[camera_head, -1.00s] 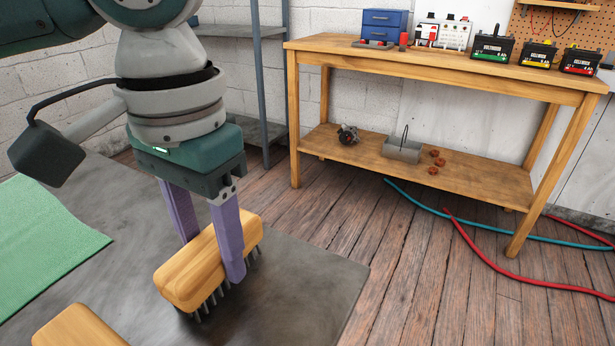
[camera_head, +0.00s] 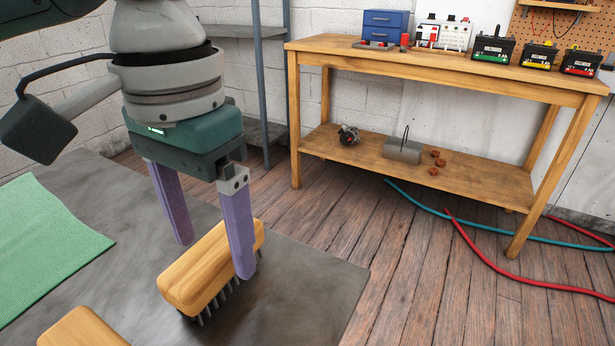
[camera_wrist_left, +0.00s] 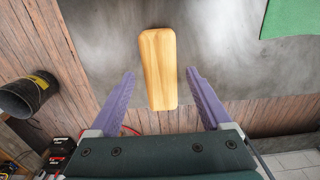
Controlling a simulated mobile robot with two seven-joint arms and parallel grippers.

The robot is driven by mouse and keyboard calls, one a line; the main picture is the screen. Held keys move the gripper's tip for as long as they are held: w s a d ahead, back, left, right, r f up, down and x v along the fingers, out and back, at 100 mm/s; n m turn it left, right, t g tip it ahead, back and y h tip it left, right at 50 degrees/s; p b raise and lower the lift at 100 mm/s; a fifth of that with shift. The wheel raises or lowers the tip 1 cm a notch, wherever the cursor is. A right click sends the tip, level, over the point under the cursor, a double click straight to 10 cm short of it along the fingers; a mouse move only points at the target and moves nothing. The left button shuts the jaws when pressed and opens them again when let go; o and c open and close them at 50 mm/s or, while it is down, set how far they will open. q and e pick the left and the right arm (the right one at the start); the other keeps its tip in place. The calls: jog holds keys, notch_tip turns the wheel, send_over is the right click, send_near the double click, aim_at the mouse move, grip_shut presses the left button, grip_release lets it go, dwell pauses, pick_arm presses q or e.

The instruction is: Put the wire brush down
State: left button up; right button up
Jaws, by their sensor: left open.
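The wire brush (camera_head: 211,268) has a tan wooden block back and dark bristles pointing down. It stands bristles-down on the grey bench top near its right edge. My left gripper (camera_head: 215,260) is open, with one purple finger on each side of the brush. In the left wrist view the brush (camera_wrist_left: 158,69) lies between and beyond the open fingers (camera_wrist_left: 160,84), with a gap on both sides. My right gripper is not in view.
Another tan wooden block (camera_head: 82,328) is partly cut off at the bottom edge. A green mat (camera_head: 45,245) lies on the grey bench top (camera_head: 300,290) to the left. A wooden workbench (camera_head: 450,75) with batteries stands across the floor, with hoses (camera_head: 500,262) beneath.

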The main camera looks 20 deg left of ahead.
aim_at(214, 246)
pick_arm(q)
notch_tip(214, 246, up, 10)
jog(key=p, duration=0.2)
jog(key=shift+r, duration=0.15)
